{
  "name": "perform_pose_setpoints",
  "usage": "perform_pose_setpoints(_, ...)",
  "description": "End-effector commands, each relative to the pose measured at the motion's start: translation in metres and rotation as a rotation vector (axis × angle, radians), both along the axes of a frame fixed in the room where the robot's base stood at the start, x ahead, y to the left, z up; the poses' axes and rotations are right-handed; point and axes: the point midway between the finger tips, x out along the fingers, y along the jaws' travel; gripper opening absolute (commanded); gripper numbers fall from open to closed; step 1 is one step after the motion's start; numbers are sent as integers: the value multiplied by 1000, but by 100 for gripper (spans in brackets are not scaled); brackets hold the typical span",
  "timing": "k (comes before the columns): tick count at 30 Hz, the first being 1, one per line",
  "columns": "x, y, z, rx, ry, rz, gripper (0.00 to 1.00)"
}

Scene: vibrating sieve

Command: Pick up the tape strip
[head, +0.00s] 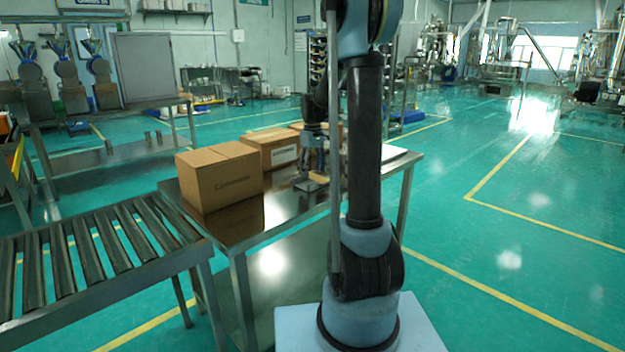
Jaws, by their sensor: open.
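My gripper (311,172) hangs over the steel table, behind my arm's upright links, and looks open. A small tan piece (318,180) lies at the table top right beneath the gripper; it may be the tape strip, but it is too small to tell. I cannot tell whether the fingers touch it. The gripper's right side is partly hidden by my arm.
The steel table (240,225) holds a large cardboard box (218,180) at the front left and a second box (268,150) behind it. A roller conveyor (90,255) adjoins at the left. The green floor is clear at the right.

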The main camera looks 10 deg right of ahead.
Motion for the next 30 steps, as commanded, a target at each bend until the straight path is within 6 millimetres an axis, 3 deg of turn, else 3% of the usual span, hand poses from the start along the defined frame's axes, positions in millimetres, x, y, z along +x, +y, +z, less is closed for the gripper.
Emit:
perform_pose_setpoints(10,0,0,-9,0,0,0,65)
perform_pose_setpoints(18,0,0,-9,0,0,0,32)
perform_pose_setpoints(30,0,0,-9,0,0,0,25)
